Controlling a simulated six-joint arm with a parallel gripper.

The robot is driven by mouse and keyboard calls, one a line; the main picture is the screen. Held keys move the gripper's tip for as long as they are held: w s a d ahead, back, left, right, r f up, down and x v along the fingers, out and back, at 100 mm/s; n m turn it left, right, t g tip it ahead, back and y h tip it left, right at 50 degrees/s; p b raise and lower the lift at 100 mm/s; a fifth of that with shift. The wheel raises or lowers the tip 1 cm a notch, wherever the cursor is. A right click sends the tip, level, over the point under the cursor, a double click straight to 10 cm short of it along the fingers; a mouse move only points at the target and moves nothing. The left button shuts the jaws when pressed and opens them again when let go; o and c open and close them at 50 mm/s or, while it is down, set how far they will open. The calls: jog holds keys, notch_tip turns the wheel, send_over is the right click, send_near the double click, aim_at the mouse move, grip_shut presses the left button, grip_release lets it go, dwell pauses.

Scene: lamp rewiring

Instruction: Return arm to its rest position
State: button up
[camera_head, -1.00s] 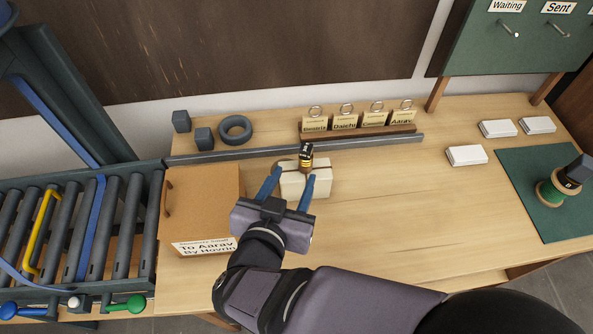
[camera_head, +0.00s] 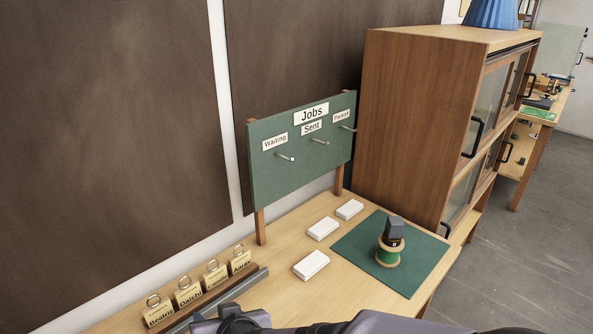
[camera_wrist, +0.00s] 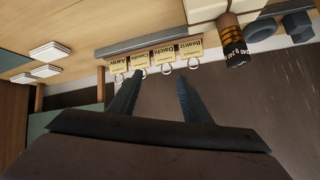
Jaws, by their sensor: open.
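My gripper (camera_wrist: 159,78) shows in the wrist view with its two dark fingers spread apart and nothing between them. Beyond the fingertips is a row of name tags (camera_wrist: 160,57) with rings, which looks upside down there.
The tag rack (camera_head: 212,297) stands at the lower left of the head view. Three white blocks (camera_head: 322,228) and a green mat (camera_head: 355,246) with a spool (camera_head: 388,256) lie to the right. A green Jobs board (camera_head: 262,179) and a wooden cabinet (camera_head: 408,115) stand behind.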

jog(key=s+d+f+m+g+h, duration=0.1)
jog(key=s+d+f+g+h, duration=0.1)
jog(key=d, duration=0.8)
jog(key=s+d+f+m+g+h, duration=0.1)
jog(key=s+d+f+g+h, duration=0.1)
jog(key=d, duration=0.9)
jog(key=s+d+f+m+g+h, duration=0.1)
jog(key=s+d+f+g, duration=0.3)
jog(key=d, duration=0.6)
jog(key=s+f+h, duration=0.1)
jog(key=s, duration=0.1)
jog(key=shift+s+d+f+m+b, duration=0.2)
jog(key=shift+s+f+m+b, duration=0.05)
jog(key=shift+s+m+b, duration=0.15)
